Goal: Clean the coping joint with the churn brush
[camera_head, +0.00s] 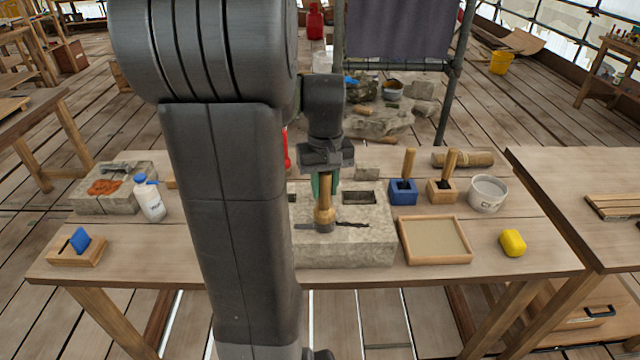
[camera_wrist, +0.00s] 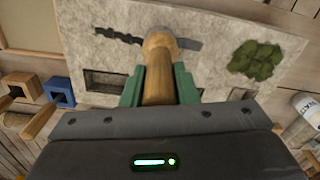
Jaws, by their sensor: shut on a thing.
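My gripper (camera_head: 325,187) has green fingers shut on the wooden handle of the churn brush (camera_head: 324,217). The brush points down at the top of the pale stone block (camera_head: 345,253). In the wrist view, its rounded wooden end (camera_wrist: 158,42) is over the coping joint (camera_wrist: 118,36). To one side of the brush the joint is a jagged dark line; to the other it is a smoother grey strip (camera_wrist: 188,43). The dark side also shows in the head view (camera_head: 353,223). Whether the bristles touch the stone is hidden.
A green moss patch (camera_wrist: 254,60) lies on the block. A shallow tray (camera_head: 434,262), blue holder (camera_head: 403,196), wooden holder (camera_head: 440,195), white bucket (camera_head: 487,198) and yellow sponge (camera_head: 512,242) are to the right. A white bottle (camera_head: 150,203) stands left. My arm hides the table's middle left.

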